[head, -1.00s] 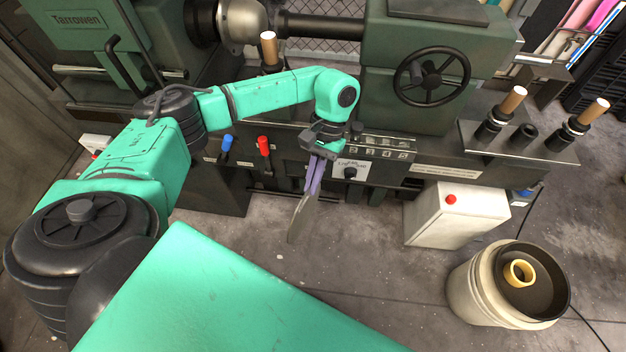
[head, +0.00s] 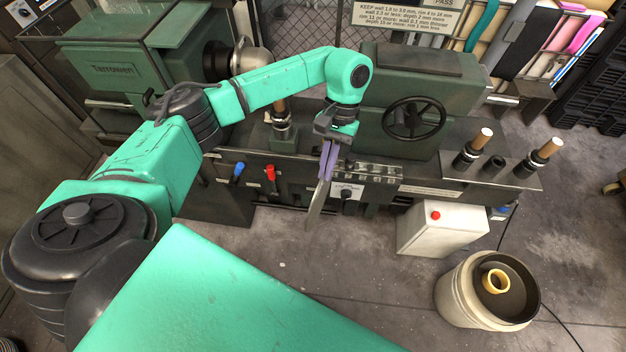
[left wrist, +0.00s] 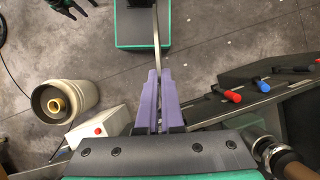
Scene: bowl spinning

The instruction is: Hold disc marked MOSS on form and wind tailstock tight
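My left gripper (head: 328,146) hangs in front of the lathe bed, with purple fingers pointing down. They are shut on a thin grey metal disc (head: 319,203), seen nearly edge-on. The disc also shows edge-on in the left wrist view (left wrist: 156,45); no marking is readable. The shiny rounded form (head: 250,54) is on the headstock at the back left, apart from the disc and partly behind my left arm. The green tailstock (head: 438,82) with its black handwheel (head: 414,118) stands right of my left gripper. A dark claw-like part at the left wrist view's top left may be my right gripper.
Wooden-handled tools (head: 474,147) stand on a shelf at the right, and another (head: 280,120) stands behind my left arm. Blue and red levers (head: 270,176) are on the bed front. A white box (head: 440,230) with a red button and a bin (head: 462,300) stand at right.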

